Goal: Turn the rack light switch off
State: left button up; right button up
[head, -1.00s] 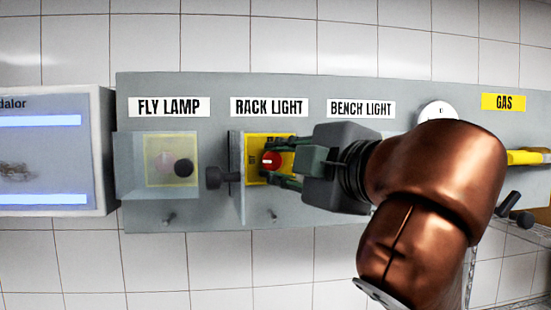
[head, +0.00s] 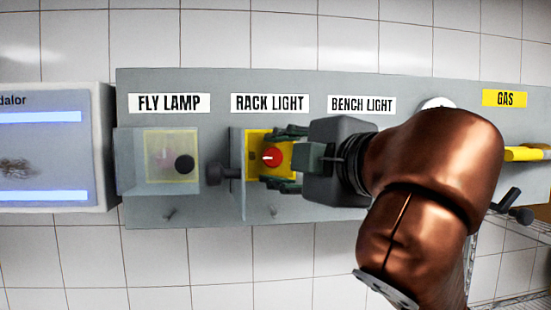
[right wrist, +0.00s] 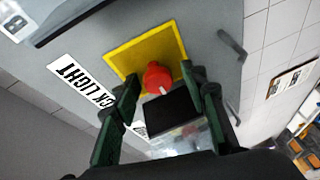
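The rack light switch is a red knob (head: 274,158) on a yellow plate (head: 257,140) under the RACK LIGHT label (head: 269,103). Its white mark points left in the head view. The knob also shows in the right wrist view (right wrist: 157,75). Its clear cover (head: 237,170) stands swung open to the left, with a dark handle. My right gripper (head: 287,159) is open, one finger above the knob and one below it, with gaps on both sides. My left gripper is not in view.
Left of the switch is the FLY LAMP box (head: 157,160) with its clear cover closed. The BENCH LIGHT area is mostly hidden behind my right gripper. A yellow gas handle (head: 524,153) is at the right. A lit panel (head: 50,150) stands at far left.

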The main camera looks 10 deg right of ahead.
jog(key=shift+s+d+r, duration=0.15)
jog(key=shift+s+d, duration=0.05)
jog(key=shift+s, duration=0.15)
jog(key=f+v, duration=0.1)
jog(key=v, duration=1)
jog(key=shift+r, duration=0.4)
